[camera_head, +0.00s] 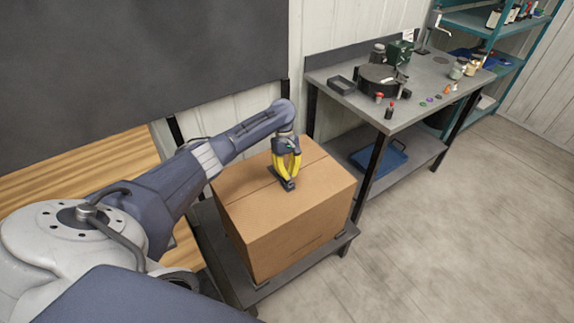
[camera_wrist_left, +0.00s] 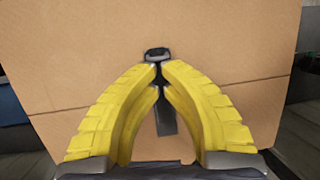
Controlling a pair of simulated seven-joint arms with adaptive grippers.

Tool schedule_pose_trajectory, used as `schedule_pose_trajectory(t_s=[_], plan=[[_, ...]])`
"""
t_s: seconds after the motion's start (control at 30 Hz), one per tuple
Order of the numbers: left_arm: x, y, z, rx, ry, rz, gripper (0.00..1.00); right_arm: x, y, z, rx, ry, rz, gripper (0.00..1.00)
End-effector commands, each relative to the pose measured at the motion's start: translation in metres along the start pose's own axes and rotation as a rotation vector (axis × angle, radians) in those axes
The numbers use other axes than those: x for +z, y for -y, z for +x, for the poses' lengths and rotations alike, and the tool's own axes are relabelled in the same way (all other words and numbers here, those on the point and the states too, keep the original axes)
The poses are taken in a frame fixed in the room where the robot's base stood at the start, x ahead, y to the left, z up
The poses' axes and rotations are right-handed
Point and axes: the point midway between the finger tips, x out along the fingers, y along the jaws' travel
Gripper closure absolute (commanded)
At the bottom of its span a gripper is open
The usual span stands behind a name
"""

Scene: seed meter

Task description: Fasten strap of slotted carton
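The brown closed carton (camera_head: 262,207) stands on a low dark stand, and its lid fills most of the left wrist view (camera_wrist_left: 70,50). A short dark strap (camera_head: 276,174) lies on the lid; in the left wrist view its tail (camera_wrist_left: 165,118) shows between my yellow fingers. A dark buckle (camera_wrist_left: 157,54) sits just beyond the fingertips. My left gripper (camera_head: 290,178) points down at the strap. Its fingertips (camera_wrist_left: 159,71) nearly meet over the strap, hiding its middle. I cannot tell whether they pinch it. My right gripper is not in view.
The low dark stand (camera_head: 318,259) extends past the carton at the front. A grey workbench (camera_head: 421,102) with jars, a round black device and small parts stands to the right. A blue tray (camera_head: 380,158) lies on its lower shelf. The floor at right is clear.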

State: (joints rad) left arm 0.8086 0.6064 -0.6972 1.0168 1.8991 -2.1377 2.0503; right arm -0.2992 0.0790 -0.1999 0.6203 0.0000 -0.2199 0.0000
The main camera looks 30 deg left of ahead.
Motion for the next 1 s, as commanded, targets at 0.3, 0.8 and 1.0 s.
schedule_pose_trajectory(t_s=[0.3,0.8,1.0], plan=[[0.000,0.000,0.012,0.001,0.000,0.000,1.00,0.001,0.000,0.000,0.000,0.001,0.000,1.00],[0.001,-0.001,0.021,-0.003,-0.080,-0.007,1.00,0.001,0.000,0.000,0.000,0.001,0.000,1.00],[0.002,-0.002,0.026,0.001,-0.129,-0.014,1.00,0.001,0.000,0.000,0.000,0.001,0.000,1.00]])
